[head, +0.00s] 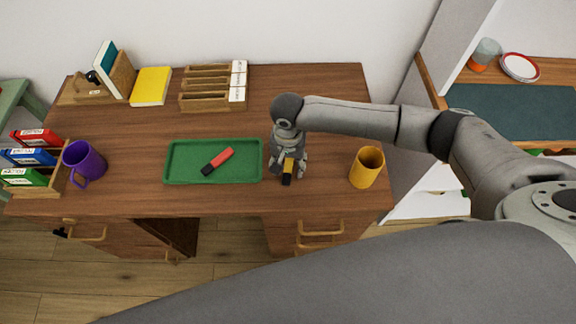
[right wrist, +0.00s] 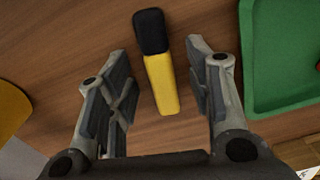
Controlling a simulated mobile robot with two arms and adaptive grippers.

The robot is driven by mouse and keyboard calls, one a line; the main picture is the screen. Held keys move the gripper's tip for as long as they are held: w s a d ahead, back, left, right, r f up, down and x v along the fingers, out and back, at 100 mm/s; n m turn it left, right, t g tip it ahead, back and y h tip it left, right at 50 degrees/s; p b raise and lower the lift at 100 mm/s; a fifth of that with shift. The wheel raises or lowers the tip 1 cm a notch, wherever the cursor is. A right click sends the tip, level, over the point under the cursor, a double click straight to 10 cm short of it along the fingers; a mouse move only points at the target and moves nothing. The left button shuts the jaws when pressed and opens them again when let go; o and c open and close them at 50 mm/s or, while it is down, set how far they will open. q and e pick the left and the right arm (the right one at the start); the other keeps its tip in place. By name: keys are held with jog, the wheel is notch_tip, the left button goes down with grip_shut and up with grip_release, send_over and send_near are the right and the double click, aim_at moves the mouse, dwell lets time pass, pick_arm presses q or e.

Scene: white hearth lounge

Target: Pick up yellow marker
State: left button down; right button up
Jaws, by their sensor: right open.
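The yellow marker (head: 288,167) has a black cap and lies on the wooden desk between the green tray and the orange mug. My right gripper (head: 289,168) is above it, pointing down. In the right wrist view the marker (right wrist: 160,78) lies between the two spread fingers of the gripper (right wrist: 157,85), with clear space on both sides. Its black end extends beyond the fingertips. The fingers do not appear to touch it. My left gripper is not in view.
A green tray (head: 180,178) holding a red marker (head: 222,157) is just left of the gripper. An orange mug (head: 366,168) stands to the right, near the desk's (head: 330,100) front right edge. A purple mug (head: 84,162), books and wooden organizers stand farther left and back.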

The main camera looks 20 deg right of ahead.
jog(key=c, duration=0.9)
jog(key=shift+r, duration=0.15)
jog(key=shift+r, duration=0.55)
jog(key=s+a+r, duration=0.8)
jog(key=a+r, duration=0.4)
jog(key=d+r+n, duration=0.1)
jog(key=d+r, duration=0.1)
jog(key=d, duration=0.4)
jog(key=d+r+n, duration=0.2)
jog(key=d+r, duration=0.1)
jog(key=d, duration=0.2)
jog(key=d+r+n+b, duration=0.1)
jog(key=d+r+n, duration=0.1)
jog(key=d, duration=0.4)
jog(key=shift+s+d+r, duration=0.1)
jog(key=shift+d+r, duration=0.25)
jog(key=shift+r, duration=0.1)
